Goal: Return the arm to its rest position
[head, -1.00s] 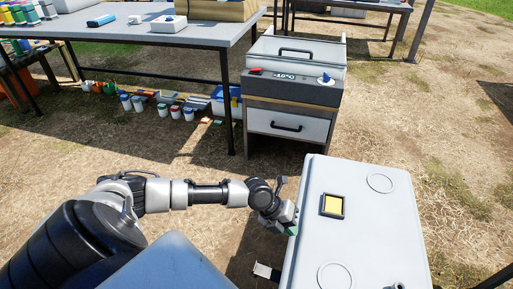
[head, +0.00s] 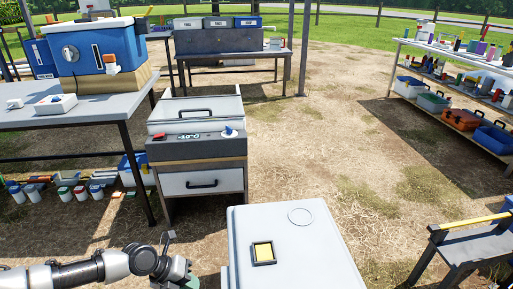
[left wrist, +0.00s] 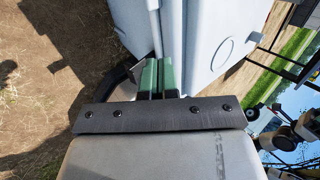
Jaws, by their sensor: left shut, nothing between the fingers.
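My left arm comes in at the bottom left of the head view, low and bent. My left gripper (head: 192,281) is at the bottom edge, just left of the pale grey box (head: 300,240) with a yellow square on its lid. In the left wrist view, the two green fingers (left wrist: 158,78) are together with nothing between them. They point towards the pale box's side (left wrist: 205,35); I cannot tell the exact gap. My right gripper is in neither view.
A cooler cabinet (head: 203,150) with a drawer stands ahead. A table (head: 90,108) with a blue cooler (head: 85,50) is at left. Shelves (head: 470,62) stand far right, and a bench (head: 470,245) is at lower right. Open dry grass lies between.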

